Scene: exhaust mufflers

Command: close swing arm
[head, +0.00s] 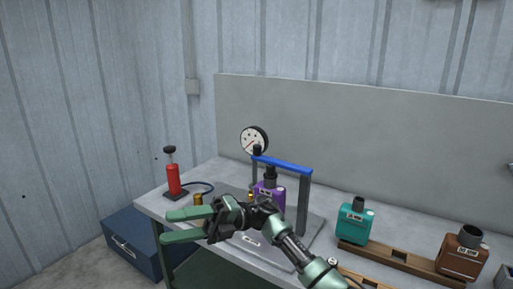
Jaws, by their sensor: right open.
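The swing arm is a blue bar (285,164) at the top of a test stand on the workbench. It spans from near the dial gauge to the top of a grey upright post (304,205). I cannot tell whether its end is seated on that post. A purple muffler (272,192) with a black neck stands under the bar, its lower part hidden by my arm. My right gripper (168,228) is open and empty, in front of the stand and to its left, with its green fingers pointing left. It appears apart from the bar. My left gripper is not in view.
A round dial gauge (254,139) stands behind the bar. A red hand pump (172,180) with a blue hose is at the left of the bench (207,172). A teal muffler (355,223) and a brown muffler (462,252) stand on wooden racks at right. A blue toolbox (128,243) is on the floor.

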